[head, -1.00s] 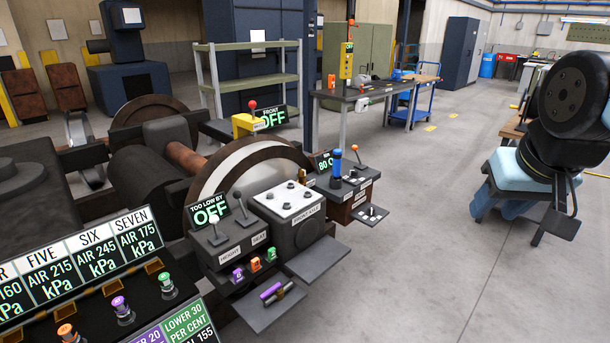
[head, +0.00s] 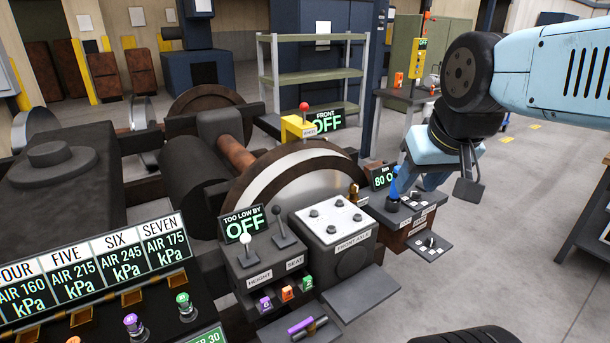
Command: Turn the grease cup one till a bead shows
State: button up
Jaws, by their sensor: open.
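A small brass fitting (head: 354,194), which looks like a grease cup, stands upright at the back right corner of the grey front axle box (head: 352,262). I cannot read a number on it or see a bead. One dark finger shows; the other is hidden. Nothing shows in its grip.
Height and seat levers (head: 245,245) stand on the left. A grey shelf (head: 362,292) juts out in front.

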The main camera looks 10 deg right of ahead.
aim_at(353, 189)
jog(key=u, duration=0.15)
jog(key=i, duration=0.9)
jog(key=u, duration=0.05)
